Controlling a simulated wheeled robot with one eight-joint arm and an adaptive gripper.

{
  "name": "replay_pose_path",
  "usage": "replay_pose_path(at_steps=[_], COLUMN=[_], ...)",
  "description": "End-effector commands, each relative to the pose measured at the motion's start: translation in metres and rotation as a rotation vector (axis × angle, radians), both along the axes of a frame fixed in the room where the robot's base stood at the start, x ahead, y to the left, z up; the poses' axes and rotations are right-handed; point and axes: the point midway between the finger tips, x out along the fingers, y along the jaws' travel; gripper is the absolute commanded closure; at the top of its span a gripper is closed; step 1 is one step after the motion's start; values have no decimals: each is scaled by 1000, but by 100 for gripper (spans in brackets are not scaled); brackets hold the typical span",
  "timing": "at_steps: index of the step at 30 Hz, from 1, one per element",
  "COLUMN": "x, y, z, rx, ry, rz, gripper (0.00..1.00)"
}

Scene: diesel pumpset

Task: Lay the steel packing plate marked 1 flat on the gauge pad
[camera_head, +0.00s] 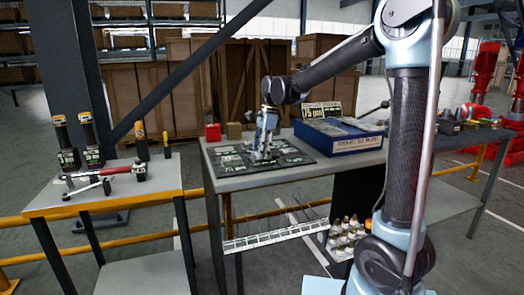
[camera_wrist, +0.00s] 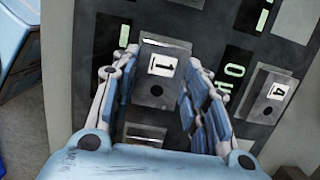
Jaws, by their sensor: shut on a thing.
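The steel packing plate marked 1 (camera_wrist: 164,62) is a grey block with a white label and a dark hole below it. My gripper (camera_wrist: 160,68) is shut on this plate, with one finger on each side. In the head view my gripper (camera_head: 263,153) points down at a dark labelled board (camera_head: 300,160) on the table. I cannot tell whether the plate touches the board or is slightly lifted. I cannot pick out the gauge pad for certain.
A plate marked 4 (camera_wrist: 271,97) lies to the right on the board. A blue tray (camera_head: 340,136) stands right of it, with a sign (camera_head: 321,110) behind. A side table (camera_head: 150,178) holds tools.

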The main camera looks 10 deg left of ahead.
Motion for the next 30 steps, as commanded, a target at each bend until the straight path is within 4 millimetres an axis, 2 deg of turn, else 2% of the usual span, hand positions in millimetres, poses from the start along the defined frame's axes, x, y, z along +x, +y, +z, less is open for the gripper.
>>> replay_pose_path(at_steps=[7,8,10,11,23,26,30], x=[0,0,0,0,1,2,4], y=[0,0,0,0,0,-2,-6], z=[-5,-5,-5,-5,-3,6,27], rx=[0,0,0,0,0,0,0], ry=[0,0,0,0,0,0,0], rz=[0,0,0,0,0,-1,-2], gripper=[100,54,38,35,35,35,35])
